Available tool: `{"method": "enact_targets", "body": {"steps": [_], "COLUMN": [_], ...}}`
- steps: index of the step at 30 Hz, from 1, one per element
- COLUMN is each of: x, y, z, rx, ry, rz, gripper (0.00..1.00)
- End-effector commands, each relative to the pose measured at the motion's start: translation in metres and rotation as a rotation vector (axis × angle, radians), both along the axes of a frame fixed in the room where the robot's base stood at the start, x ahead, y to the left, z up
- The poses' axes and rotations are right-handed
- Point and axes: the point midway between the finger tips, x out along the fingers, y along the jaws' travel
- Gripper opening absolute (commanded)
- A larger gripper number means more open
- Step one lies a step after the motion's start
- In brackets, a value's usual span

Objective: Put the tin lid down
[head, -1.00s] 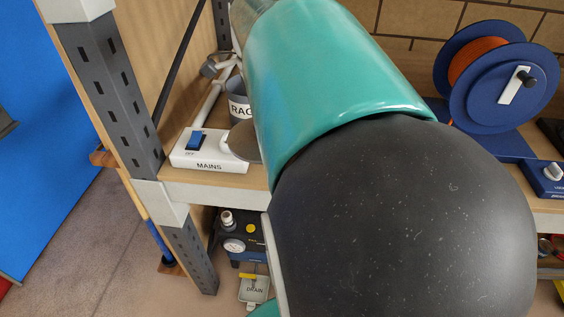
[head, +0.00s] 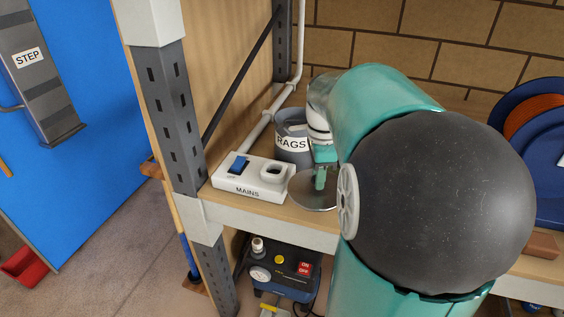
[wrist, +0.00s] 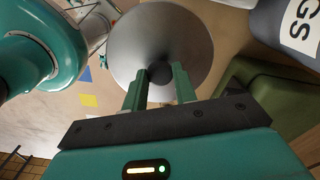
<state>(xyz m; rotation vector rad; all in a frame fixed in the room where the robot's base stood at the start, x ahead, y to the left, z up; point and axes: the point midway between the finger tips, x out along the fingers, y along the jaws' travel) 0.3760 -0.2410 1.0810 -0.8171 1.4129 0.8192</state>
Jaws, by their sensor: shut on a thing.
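The tin lid is a thin round grey metal disc (head: 312,192) with a dark knob in its middle; it also shows in the wrist view (wrist: 160,35). My gripper (head: 320,180) is shut on the knob, one finger on each side in the wrist view (wrist: 160,80). The lid is held roughly level at the shelf's front edge, right of the white MAINS box and in front of the grey RAGS tin (head: 291,125). I cannot tell whether it touches the shelf. My arm hides the shelf to the right of it.
The MAINS box (head: 247,188), with a blue switch and a round socket, stands close left on the wooden shelf (head: 275,213). A grey slotted post (head: 172,120) stands left of it. A compressor (head: 280,270) is below. A cable reel (head: 530,120) is far right.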

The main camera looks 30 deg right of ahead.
Motion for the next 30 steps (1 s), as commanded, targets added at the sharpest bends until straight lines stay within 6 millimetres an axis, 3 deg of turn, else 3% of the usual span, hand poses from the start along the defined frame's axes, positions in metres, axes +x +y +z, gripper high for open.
{"method": "enact_targets", "body": {"steps": [6, 11, 18, 29, 30], "x": [0.015, 0.018, 0.02, 0.02, 0.02], "y": [-0.022, -0.029, -0.03, -0.03, -0.03], "z": [-0.033, -0.042, -0.073, -0.078, -0.078], "rx": [0.001, 0.001, 0.0, 0.0, 0.0], "ry": [0.0, 0.0, 0.0, 0.0, 0.0], "rz": [-0.001, -0.001, -0.001, 0.0, 0.0], "gripper": [0.05, 0.05, 0.05, 0.05, 0.3]}}
